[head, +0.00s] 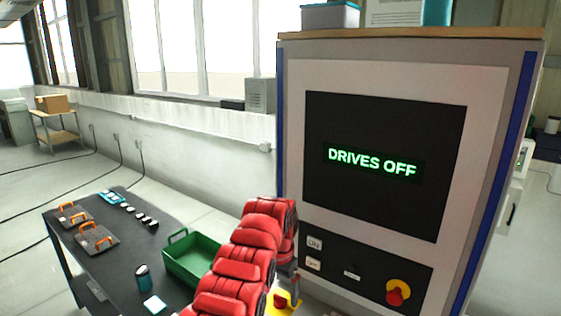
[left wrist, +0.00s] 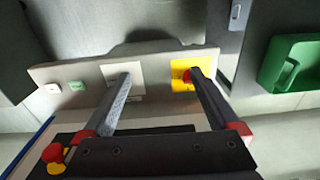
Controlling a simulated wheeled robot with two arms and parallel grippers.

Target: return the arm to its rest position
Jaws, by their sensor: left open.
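My left arm (head: 245,265), red, reaches up through the middle of the head view beside a grey cabinet (head: 287,130). My left gripper (left wrist: 157,77) is open and empty in the left wrist view, its two fingers apart. Past the fingertips is a pale panel (left wrist: 62,72) with a yellow plate and red button (left wrist: 190,76). One finger overlaps this plate; I cannot tell whether it touches. In the head view the arm hides most of the gripper. My right gripper is in neither view.
The cabinet screen (head: 385,165) reads "DRIVES OFF". A red knob (head: 396,295) sits below it. A dark table (head: 115,262) at left holds a green bin (head: 180,268), a dark cup (head: 143,277) and orange-handled plates (head: 96,238). Open floor lies farther left.

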